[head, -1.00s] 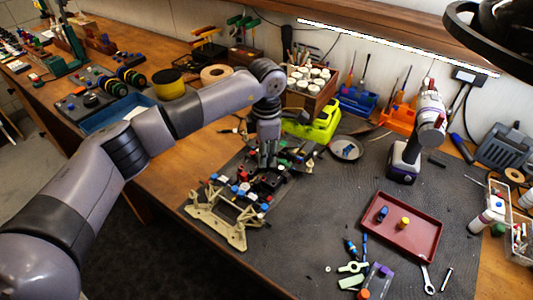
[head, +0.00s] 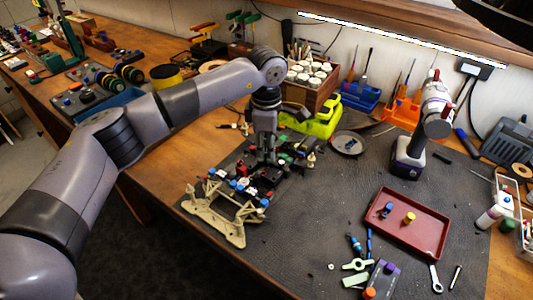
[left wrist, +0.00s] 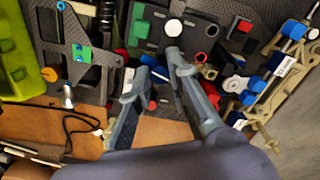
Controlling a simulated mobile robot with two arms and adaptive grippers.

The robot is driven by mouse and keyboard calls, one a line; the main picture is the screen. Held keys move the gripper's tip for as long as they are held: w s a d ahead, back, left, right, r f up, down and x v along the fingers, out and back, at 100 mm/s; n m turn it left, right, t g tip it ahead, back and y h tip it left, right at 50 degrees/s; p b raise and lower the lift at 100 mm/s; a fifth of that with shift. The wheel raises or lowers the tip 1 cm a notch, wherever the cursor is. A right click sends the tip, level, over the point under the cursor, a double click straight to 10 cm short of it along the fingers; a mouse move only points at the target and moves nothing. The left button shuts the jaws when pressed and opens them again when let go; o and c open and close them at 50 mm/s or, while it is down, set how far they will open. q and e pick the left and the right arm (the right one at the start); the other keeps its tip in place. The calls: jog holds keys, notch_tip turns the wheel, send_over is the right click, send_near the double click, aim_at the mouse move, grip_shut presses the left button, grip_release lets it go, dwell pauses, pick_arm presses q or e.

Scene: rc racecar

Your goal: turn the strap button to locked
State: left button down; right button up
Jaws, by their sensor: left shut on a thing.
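The RC car chassis (head: 215,222), with a beige bumper frame and red, blue and white fittings, lies on the dark mat left of centre. My left gripper (head: 265,160) points down onto the chassis. In the left wrist view, its two fingers (left wrist: 160,70) come down onto the dark chassis plate, with a small blue piece (left wrist: 157,72) between their tips. This piece appears to be the strap button, and the gripper is shut on it. The fingers partly hide it, so its turned position cannot be told. My right gripper is not in view.
A lime-green car body (head: 322,118) lies just behind the chassis, near a round dish (head: 347,144). A cordless drill (head: 408,160) stands to the right. A red tray (head: 425,240) and small tools lie at front right. The mat (head: 310,215) between chassis and tray is clear.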

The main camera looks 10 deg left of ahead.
pick_arm(q)
jog(key=m+b, duration=0.2)
jog(key=m, duration=0.1)
jog(key=shift+f+m, duration=0.1)
jog(key=shift+m, duration=0.3)
jog(key=m+b, duration=0.2)
jog(key=m, duration=0.1)
jog(key=m+b, duration=0.1)
jog(key=m, duration=0.3)
jog(key=shift+m+b, duration=0.35)
jog(key=shift+m, duration=1.35)
jog(key=shift+r, duration=0.2)
jog(key=c, duration=1.8)
grip_release()
